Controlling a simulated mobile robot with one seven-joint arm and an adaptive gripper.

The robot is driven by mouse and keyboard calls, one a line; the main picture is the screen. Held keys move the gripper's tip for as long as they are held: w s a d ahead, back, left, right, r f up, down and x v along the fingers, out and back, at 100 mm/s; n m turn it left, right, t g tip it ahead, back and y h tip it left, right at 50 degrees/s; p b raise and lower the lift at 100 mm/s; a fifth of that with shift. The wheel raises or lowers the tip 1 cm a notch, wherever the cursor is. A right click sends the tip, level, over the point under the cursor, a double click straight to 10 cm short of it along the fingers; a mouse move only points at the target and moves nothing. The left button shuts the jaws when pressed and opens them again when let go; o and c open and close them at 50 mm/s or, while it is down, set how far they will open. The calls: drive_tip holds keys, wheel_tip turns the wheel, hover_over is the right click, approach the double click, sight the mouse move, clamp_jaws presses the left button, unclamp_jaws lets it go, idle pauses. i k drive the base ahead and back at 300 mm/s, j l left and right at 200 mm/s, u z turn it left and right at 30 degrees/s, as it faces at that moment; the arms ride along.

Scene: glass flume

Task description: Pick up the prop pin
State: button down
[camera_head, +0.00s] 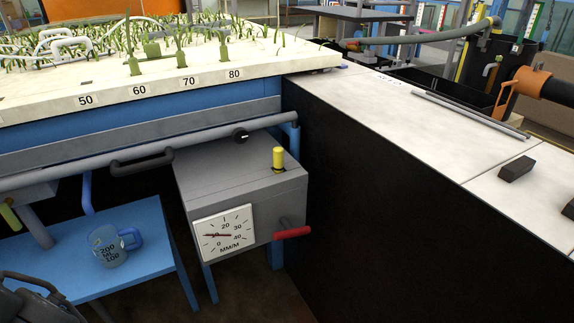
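A short yellow pin (279,158) stands upright in the top of a grey box (225,170), and it looks like the prop pin. Its lower end is hidden in the box top. The box has a white dial (223,233) marked MM/M on its front and a red-handled crank (291,232) at its right. A dark part that looks like my gripper (35,298) shows at the lower left corner, cut off by the picture edge. It is well left of and below the pin, apart from it. Its fingertips are not clear.
A measuring jug (108,247) stands on a blue table (150,235). A black-sided bench (400,120) rises at the right. Space above the pin looks clear.

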sight(278, 157)
drive_tip(key=i+l+z, duration=0.2)
drive_tip(key=z, duration=0.2)
drive_tip(key=i+l+z, duration=0.2)
drive_tip(key=z, duration=0.2)
